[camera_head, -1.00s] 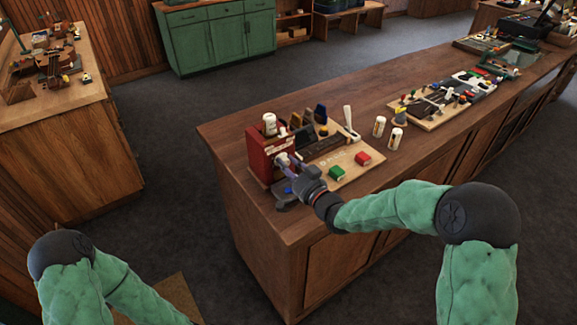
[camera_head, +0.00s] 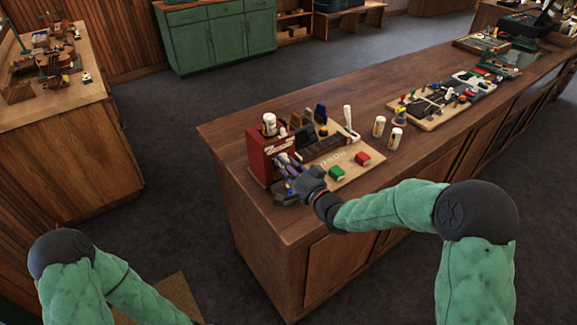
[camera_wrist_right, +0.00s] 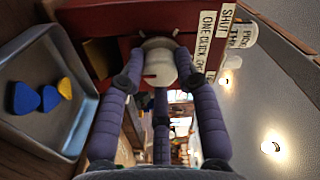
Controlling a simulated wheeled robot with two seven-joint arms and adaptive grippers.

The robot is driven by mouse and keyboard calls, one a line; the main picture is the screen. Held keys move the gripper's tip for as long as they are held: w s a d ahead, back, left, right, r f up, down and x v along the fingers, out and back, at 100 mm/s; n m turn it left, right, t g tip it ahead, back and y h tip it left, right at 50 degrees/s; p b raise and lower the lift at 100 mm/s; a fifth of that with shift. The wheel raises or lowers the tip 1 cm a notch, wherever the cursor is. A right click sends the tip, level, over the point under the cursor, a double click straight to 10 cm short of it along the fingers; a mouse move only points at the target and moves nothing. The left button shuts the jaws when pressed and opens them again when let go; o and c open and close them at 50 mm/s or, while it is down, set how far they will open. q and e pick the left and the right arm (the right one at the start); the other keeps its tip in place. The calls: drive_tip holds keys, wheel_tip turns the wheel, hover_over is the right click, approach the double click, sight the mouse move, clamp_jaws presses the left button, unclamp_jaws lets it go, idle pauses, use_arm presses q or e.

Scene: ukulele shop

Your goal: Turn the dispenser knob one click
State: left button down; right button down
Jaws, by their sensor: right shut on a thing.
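The red dispenser (camera_head: 259,153) stands at the near left end of the wooden counter. It also shows in the right wrist view (camera_wrist_right: 115,18), with label strips reading "SHUT" and "ONE CLICK". Its pale round knob (camera_wrist_right: 159,68) sits between the purple fingers of my right gripper (camera_wrist_right: 160,75), which is shut on it. In the head view my right gripper (camera_head: 286,168) reaches the dispenser's front, and its fingers hide the knob. A grey tray (camera_wrist_right: 76,135) with blue and yellow picks lies below the dispenser. Of my left arm only links show; its gripper is out of view.
A wooden board (camera_head: 362,172) with a green block (camera_head: 336,173) and a red block (camera_head: 362,158) lies right of the dispenser. Two white bottles (camera_head: 379,126) stand beyond it. A white bottle (camera_head: 269,123) sits on top of the dispenser. The counter's middle (camera_head: 365,95) is clear.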

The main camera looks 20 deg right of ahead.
drive_tip(key=shift+a, duration=0.15)
drive_tip(key=c, duration=1.1)
unclamp_jaws()
drive_tip(key=shift+o, duration=1)
drive_tip(key=shift+w+a, duration=0.2)
drive_tip(key=shift+w, duration=0.05)
drive_tip(key=shift+d, duration=0.1)
drive_tip(key=shift+s, duration=0.1)
drive_tip(key=shift+s+d, duration=0.15)
drive_tip(key=v, duration=1.1)
drive_tip(key=shift+s, duration=0.3)
